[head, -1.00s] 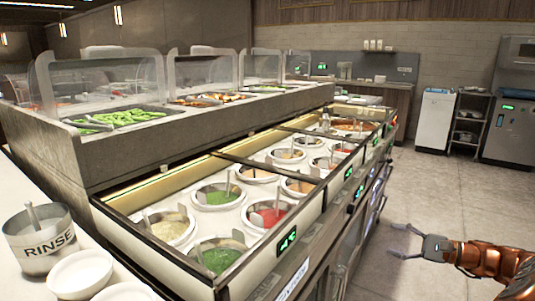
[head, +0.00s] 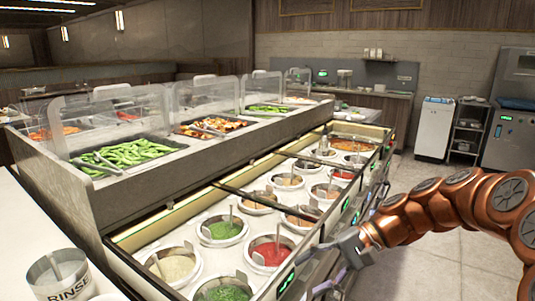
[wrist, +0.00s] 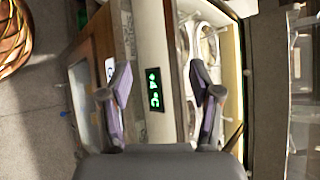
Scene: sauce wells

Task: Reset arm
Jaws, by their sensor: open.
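My gripper (head: 312,270) is at the lower right of the head view, at the front edge of the sauce counter (head: 125,237). Its orange arm reaches in from the right. In the wrist view, my gripper (wrist: 160,85) has its two fingers spread apart with nothing held between them. A green temperature display (wrist: 154,90) on the counter's front shows between the fingers. The sauce wells hold a red sauce (head: 270,252), a green sauce (head: 222,230) and a pale sauce (head: 173,266), with utensils standing in them.
A metal cup marked RINSE (head: 60,275) stands at the lower left. Clear guards (head: 110,120) stand over trays of green vegetables (head: 130,155) on the raised shelf. The floor (head: 450,255) is open on the right, before a white cabinet (head: 433,128).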

